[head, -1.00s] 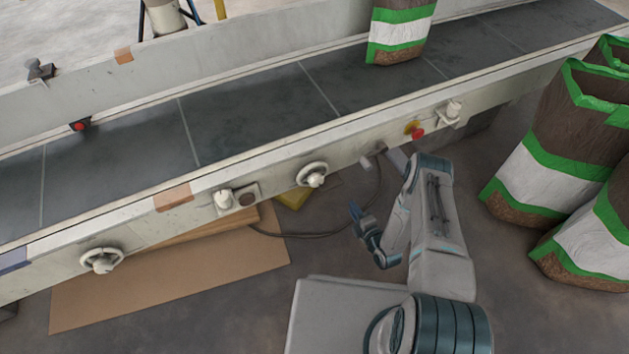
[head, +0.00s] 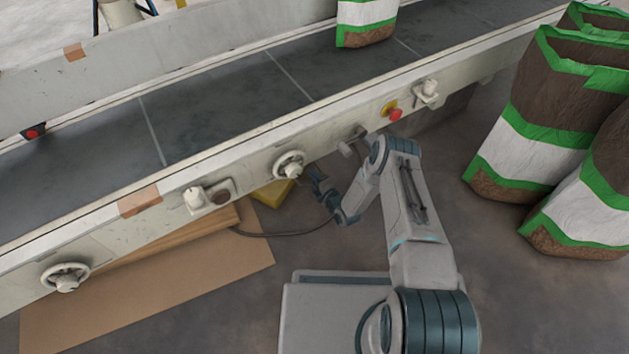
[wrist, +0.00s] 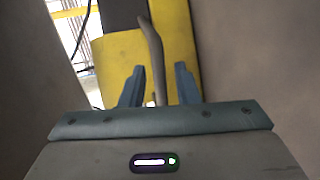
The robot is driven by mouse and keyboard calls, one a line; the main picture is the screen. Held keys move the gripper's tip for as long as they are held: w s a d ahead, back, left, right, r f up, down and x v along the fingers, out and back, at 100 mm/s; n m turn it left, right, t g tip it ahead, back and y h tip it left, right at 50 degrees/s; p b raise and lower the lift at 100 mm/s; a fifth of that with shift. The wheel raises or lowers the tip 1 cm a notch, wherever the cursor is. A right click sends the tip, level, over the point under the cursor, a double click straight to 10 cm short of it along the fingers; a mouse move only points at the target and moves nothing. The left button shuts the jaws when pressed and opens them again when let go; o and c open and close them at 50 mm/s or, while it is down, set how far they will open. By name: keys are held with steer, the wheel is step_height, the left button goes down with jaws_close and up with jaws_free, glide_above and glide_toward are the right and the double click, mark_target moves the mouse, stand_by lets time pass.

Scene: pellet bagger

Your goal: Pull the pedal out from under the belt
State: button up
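The pedal (head: 275,192) is a yellow block on the floor under the near side of the belt, partly hidden by the conveyor's side rail. In the wrist view the yellow pedal (wrist: 119,62) lies ahead of the fingers, with a dark part at its top. A grey cable (wrist: 152,50) runs across it and down between the fingers as seen. My gripper (head: 316,180) is low, just right of the pedal. In the wrist view my gripper (wrist: 160,84) is open, its two fingers apart. I cannot tell whether they touch the cable or pedal.
The conveyor rail (head: 240,152) with a handwheel (head: 290,164) overhangs the pedal. The cable (head: 285,235) loops over the floor. A cardboard sheet (head: 150,285) and planks lie to the left. Several filled bags (head: 548,110) stand at the right. A bag (head: 366,22) is on the belt.

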jaws_close()
steer(key=shift+s+d, duration=0.1)
